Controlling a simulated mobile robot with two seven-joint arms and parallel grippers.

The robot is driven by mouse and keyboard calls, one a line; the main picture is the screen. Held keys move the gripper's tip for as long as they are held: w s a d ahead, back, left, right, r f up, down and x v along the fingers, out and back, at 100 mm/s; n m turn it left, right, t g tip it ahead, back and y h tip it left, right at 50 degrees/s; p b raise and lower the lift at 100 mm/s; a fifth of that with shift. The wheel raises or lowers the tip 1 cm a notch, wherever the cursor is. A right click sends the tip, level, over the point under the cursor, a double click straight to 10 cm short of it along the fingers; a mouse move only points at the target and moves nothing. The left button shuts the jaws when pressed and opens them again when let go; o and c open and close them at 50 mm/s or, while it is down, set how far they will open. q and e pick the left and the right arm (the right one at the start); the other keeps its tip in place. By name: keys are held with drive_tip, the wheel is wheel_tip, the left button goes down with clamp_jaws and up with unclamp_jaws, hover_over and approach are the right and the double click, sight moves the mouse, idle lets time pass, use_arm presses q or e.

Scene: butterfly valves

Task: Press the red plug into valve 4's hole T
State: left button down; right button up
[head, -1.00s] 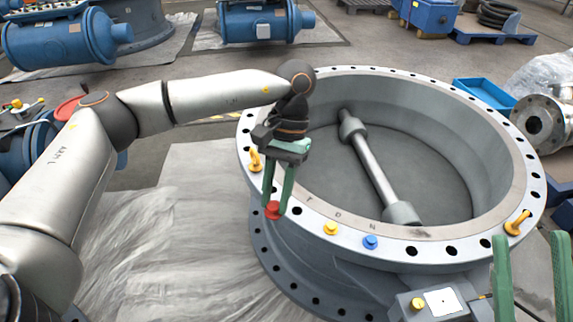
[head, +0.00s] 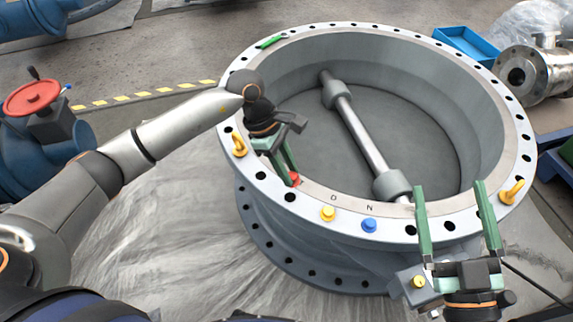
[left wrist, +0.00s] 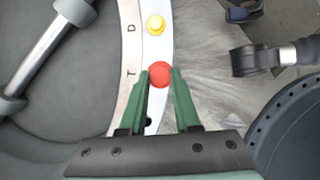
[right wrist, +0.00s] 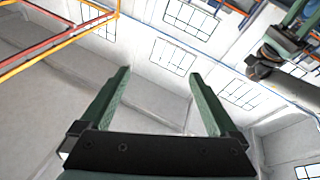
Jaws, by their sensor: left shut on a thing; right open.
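The red plug (head: 294,179) is held between the fingertips of my left gripper (head: 292,176), which is shut on it. It also shows in the left wrist view (left wrist: 160,74), level with the letter T on the grey valve's flange (left wrist: 134,45). In the head view a dark open hole (head: 290,197) shows just in front of the plug, so the plug seems held above the flange. The exact gap cannot be told. A yellow plug (head: 328,213) sits by D and a blue plug (head: 369,224) by N. My right gripper (head: 451,187) is open and empty.
Yellow lifting eyes (head: 239,146) and (head: 512,192) stand on the flange at left and right. A green object (head: 270,42) lies on the far rim. A shaft (head: 357,130) crosses the valve's bore. A small box with a yellow button (head: 419,281) is near my right gripper.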

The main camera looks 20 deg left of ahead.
use_arm(q)
drive_tip(key=n, duration=0.1)
drive_tip(key=f+n+t, duration=0.1)
drive_tip(key=w+n, duration=0.1)
drive_tip(key=n, duration=0.1)
drive_tip(key=shift+a+f+t, duration=0.15)
drive_tip(key=shift+a+t, duration=0.1)
drive_tip(key=shift+t, duration=0.05)
wheel_tip(320, 180, down, 6)
drive_tip(key=b, duration=0.4)
drive_tip(key=shift+n, duration=0.3)
use_arm(e)
drive_tip(key=s+a+r+n+t+y, duration=0.1)
drive_tip(key=s+r+n+t+y, duration=0.1)
drive_tip(key=s+r+n+y, duration=0.4)
drive_tip(key=shift+s+a+r+y, duration=0.25)
drive_tip(key=shift+r+y, duration=0.75)
drive_tip(key=shift+r, duration=0.75)
use_arm(q)
drive_tip(key=shift+w+a, duration=0.1)
use_arm(e)
drive_tip(key=shift+f, duration=0.15)
use_arm(q)
drive_tip(key=shift+f+b, duration=0.85)
use_arm(e)
drive_tip(key=shift+f, duration=0.7)
